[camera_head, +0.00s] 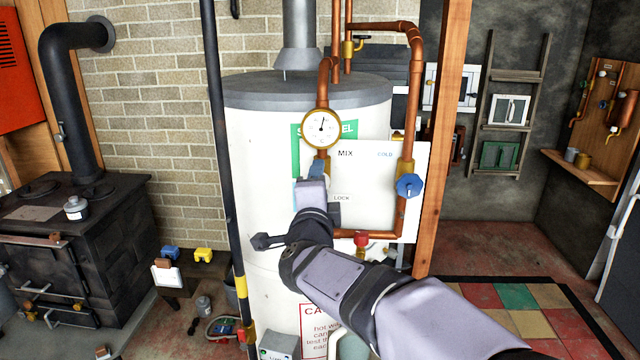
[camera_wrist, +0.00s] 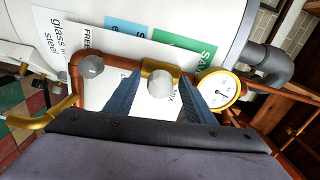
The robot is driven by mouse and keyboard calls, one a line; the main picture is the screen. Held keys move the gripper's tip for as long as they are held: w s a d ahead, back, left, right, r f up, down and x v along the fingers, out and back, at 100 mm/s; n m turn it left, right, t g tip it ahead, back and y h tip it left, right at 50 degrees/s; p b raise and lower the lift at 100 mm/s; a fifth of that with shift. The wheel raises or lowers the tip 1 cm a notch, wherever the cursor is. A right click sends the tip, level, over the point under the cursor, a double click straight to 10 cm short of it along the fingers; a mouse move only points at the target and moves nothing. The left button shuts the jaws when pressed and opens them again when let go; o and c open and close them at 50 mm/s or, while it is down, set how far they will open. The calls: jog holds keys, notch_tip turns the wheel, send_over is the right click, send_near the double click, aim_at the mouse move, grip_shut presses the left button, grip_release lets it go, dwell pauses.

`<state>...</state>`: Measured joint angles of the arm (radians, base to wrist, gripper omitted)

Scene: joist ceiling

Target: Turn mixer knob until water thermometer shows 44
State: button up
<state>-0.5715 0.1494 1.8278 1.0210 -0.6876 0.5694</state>
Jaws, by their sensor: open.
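The water thermometer is a round brass-rimmed dial (camera_head: 322,128) on the copper pipe; its needle points slightly right of straight up, and its numbers are too small to read. It also shows in the wrist view (camera_wrist: 219,92). The mixer knob appears as a rounded grey end (camera_wrist: 160,83) on a brass body beside the MIX label. My gripper (camera_head: 316,170) is below the dial and hides the knob in the head view. In the wrist view my gripper's blue fingers (camera_wrist: 161,86) are open, one on each side of the knob; contact cannot be told.
A blue valve wheel (camera_head: 409,186) sits right on the copper pipe under COLD. A red valve knob (camera_head: 361,239) is lower down. Copper pipes frame the white panel (camera_head: 375,205) on the tank. A dark pole (camera_head: 219,130) stands left, a wooden post (camera_head: 442,140) right.

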jog(key=s, duration=0.6)
jog(key=shift+s, duration=0.1)
dwell(0.3)
